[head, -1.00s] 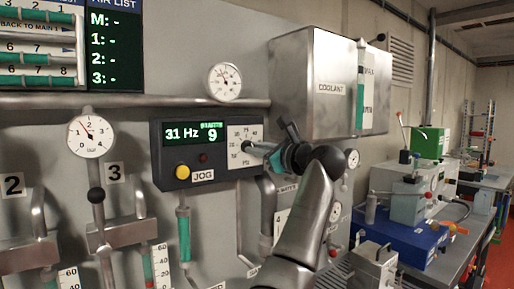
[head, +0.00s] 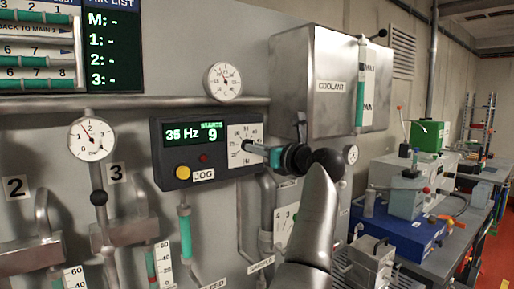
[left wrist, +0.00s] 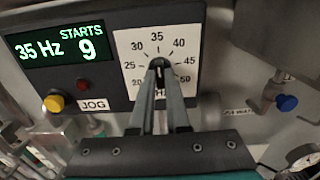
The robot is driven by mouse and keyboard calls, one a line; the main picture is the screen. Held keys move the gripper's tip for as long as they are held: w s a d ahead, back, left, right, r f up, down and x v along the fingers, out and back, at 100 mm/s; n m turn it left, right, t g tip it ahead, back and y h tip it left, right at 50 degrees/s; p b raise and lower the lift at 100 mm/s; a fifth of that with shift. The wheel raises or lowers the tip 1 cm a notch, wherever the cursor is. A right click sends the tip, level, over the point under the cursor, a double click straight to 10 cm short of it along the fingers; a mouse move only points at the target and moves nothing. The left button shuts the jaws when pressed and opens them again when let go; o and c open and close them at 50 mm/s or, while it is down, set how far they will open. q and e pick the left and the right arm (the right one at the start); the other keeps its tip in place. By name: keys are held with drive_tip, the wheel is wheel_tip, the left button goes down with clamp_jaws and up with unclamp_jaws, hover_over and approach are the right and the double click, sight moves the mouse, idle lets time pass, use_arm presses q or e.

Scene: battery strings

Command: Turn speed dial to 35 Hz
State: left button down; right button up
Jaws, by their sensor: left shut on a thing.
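The control box (head: 170,158) hangs on the grey wall. Its green display (head: 194,133) reads 35 Hz and STARTS 9. The speed dial's white scale plate (head: 238,135) is at the box's right side; in the left wrist view the plate (left wrist: 130,45) shows numbers around the knob, with 35 at the top. The dark knob (left wrist: 159,66) is between the fingertips of my left gripper (left wrist: 160,85), which is shut on it. In the head view my left gripper (head: 247,147) reaches the dial from the right. The knob is largely hidden there. My right gripper is not in view.
A yellow button (head: 183,172), a red lamp (head: 204,158) and the JOG label (head: 204,175) are on the box. The steel COOLANT tank (head: 330,85) is to the right. A gauge (head: 224,82) sits above. Pipes run below.

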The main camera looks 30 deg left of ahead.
use_arm(q)
drive_tip(key=shift+f, duration=0.1)
drive_tip(key=c, duration=0.9)
unclamp_jaws()
drive_tip(key=shift+d, duration=0.1)
drive_tip(key=b+v, duration=0.3)
drive_tip(key=v, duration=1.2)
